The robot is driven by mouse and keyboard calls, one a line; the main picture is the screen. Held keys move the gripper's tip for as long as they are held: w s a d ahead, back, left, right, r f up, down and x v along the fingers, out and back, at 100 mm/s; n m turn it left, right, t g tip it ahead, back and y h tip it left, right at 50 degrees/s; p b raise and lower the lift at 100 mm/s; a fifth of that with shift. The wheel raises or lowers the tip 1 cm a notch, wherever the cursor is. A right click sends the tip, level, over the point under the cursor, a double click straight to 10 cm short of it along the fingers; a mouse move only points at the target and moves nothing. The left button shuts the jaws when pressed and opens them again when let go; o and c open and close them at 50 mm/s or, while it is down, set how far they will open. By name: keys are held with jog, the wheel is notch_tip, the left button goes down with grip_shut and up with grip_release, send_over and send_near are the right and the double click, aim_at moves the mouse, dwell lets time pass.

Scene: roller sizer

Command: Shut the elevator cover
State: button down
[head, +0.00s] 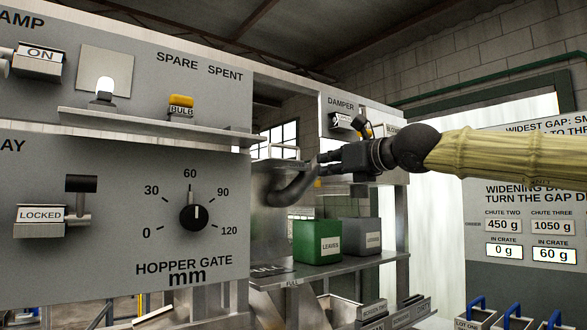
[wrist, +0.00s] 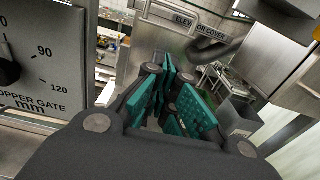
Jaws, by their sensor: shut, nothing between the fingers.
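The elevator cover (wrist: 152,38) is a grey metal panel at the top middle of the wrist view, with a label strip (wrist: 198,29) that my fingers and its edge partly hide. A dark curved bar (wrist: 226,48) is beside the label. In the head view a similar dark curved bar (head: 292,190) hangs just left of and below my gripper (head: 319,166). My gripper is shut and empty, its teal pads (wrist: 172,88) in front of the panel. I cannot tell whether it touches the panel or bar, nor how far the cover is open.
The hopper gate panel with its dial (head: 194,217) stands left. A green bin (head: 317,242) and a grey bin (head: 361,237) stand on a shelf below my gripper. The damper box (head: 341,123) is close behind my gripper. Several blue-handled crates stand at lower right.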

jog(key=r+p+x, duration=0.1)
jog(key=p+x, duration=0.2)
jog(key=x, duration=1)
jog(key=shift+r, duration=0.4)
jog(key=shift+w, duration=0.2)
